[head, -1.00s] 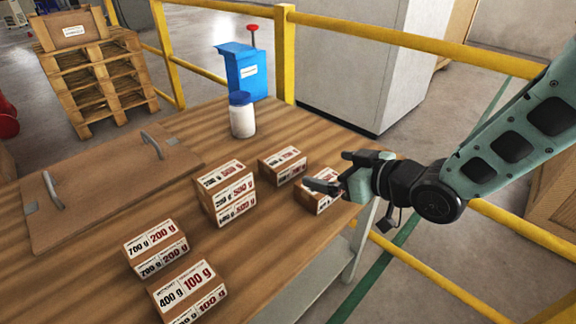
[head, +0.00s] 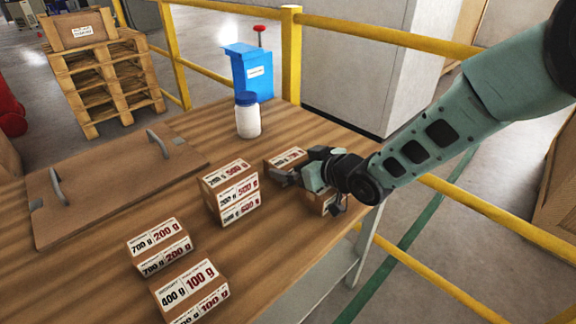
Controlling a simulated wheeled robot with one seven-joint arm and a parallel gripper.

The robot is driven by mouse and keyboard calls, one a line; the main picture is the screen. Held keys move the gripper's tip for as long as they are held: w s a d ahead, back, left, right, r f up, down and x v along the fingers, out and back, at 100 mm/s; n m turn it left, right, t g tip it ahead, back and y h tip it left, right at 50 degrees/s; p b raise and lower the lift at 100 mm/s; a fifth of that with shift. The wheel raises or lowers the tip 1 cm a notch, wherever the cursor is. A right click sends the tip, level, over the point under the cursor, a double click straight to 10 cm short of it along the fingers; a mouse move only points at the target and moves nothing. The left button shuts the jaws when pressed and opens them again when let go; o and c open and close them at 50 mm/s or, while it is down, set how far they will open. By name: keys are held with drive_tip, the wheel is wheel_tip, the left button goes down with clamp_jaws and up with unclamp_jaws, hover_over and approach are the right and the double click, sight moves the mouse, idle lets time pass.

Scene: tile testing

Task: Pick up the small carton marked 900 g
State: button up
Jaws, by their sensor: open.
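I cannot read a 900 g mark on any carton. One small brown carton (head: 326,204) is near the table's right edge, mostly hidden under my gripper. Another (head: 277,160) is just behind the gripper, with small print I cannot make out. My gripper (head: 289,167) is open, low over the table between these two cartons. Its fingers point left, towards the stacked cartons (head: 230,190), whose labels seem to show 200 g and 500 g. Whether the fingers touch a carton is unclear. Nearer cartons read 700 g and 200 g (head: 159,247), and 400 g and 100 g (head: 189,290).
A white jar with a blue lid (head: 248,115) stands at the back of the wooden table, near a blue box (head: 248,72). A board with two handles (head: 115,185) lies at left. A yellow railing (head: 390,35) runs behind.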

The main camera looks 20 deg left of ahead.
drive_tip(key=c, duration=1)
drive_tip(key=shift+w+r, duration=0.1)
drive_tip(key=shift+r, duration=0.05)
drive_tip(key=c, duration=0.4)
drive_tip(key=shift+r, duration=0.15)
